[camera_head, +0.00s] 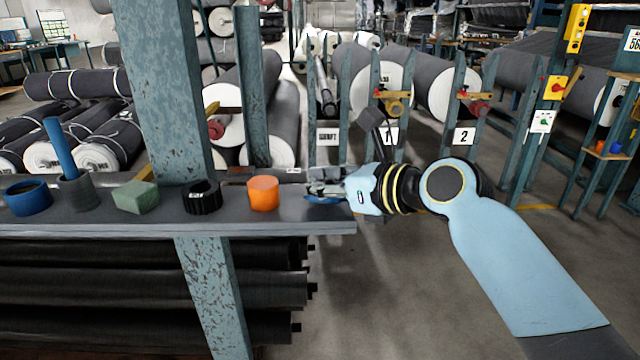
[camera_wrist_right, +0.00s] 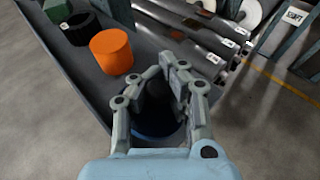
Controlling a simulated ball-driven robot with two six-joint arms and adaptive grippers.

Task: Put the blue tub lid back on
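A blue tub (camera_head: 27,195) stands at the left end of the grey shelf, its open top showing a dark inside. A low, round blue thing, perhaps the lid (camera_head: 323,200), lies at the shelf's right end, mostly hidden by my right gripper (camera_head: 322,188). In the right wrist view the round thing (camera_wrist_right: 152,138) shows a dark middle and a blue edge between and below the fingers. My right gripper (camera_wrist_right: 164,72) is open, its fingers spread over this thing; I cannot tell whether they touch it. My left gripper is not in view.
Along the shelf (camera_head: 330,227) stand a grey holder (camera_head: 77,193) with a blue rod, a green block (camera_head: 136,197), a black ring (camera_head: 201,197) and an orange cylinder (camera_head: 263,194), close left of my right gripper.

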